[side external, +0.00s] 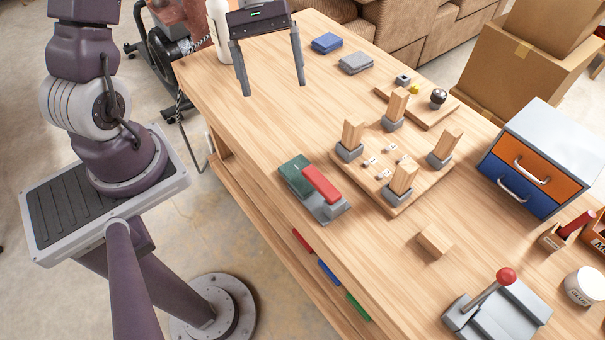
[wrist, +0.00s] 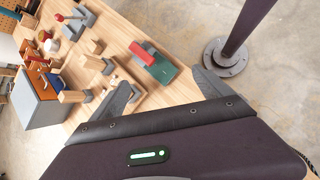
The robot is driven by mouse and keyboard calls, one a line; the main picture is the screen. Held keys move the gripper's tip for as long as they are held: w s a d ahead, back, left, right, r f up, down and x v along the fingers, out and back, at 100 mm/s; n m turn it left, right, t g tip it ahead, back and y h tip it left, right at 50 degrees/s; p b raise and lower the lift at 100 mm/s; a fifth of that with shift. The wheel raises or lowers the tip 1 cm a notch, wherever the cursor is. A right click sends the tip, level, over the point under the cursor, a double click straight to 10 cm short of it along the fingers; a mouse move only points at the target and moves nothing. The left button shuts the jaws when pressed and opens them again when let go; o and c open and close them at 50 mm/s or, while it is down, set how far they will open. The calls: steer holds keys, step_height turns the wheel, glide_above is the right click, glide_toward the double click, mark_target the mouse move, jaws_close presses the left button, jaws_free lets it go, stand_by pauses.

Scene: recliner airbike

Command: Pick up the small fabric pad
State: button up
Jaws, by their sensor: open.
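Two small flat pads lie side by side near the far edge of the table in the side view: a blue one (side external: 327,43) and a grey one (side external: 356,62). Either could be the fabric pad; I cannot tell which. My gripper (side external: 274,90) is open and empty above the table, to the left of both pads. Its two fingers are spread wide and also show in the wrist view (wrist: 163,92). I cannot make out either pad in the wrist view.
A green-and-grey block with a red bar (side external: 320,184), a wooden board with several upright blocks (side external: 396,208) and a drawer box (side external: 541,160) stand farther right. The tabletop below my gripper is clear.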

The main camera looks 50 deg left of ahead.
mark_target(285, 154)
steer(key=a+f+n+h, duration=0.1)
steer(key=f+n+h, duration=0.1)
steer(key=f, duration=0.3)
steer(key=a+f+n+t+h, duration=0.1)
steer(key=f+n+h, duration=0.1)
steer(key=f, duration=0.4)
steer(key=a+f+n+t+h, duration=0.1)
steer(key=f+n+h, duration=0.1)
steer(key=f+n, duration=0.2)
steer(key=shift+f+h, duration=0.4)
steer(key=shift+f, duration=0.55)
steer(key=x, duration=0.7)
steer(key=shift+s+d+f, duration=0.1)
steer(key=shift+s+f, duration=0.05)
steer(key=shift+s, duration=0.05)
steer(key=c, duration=1.6)
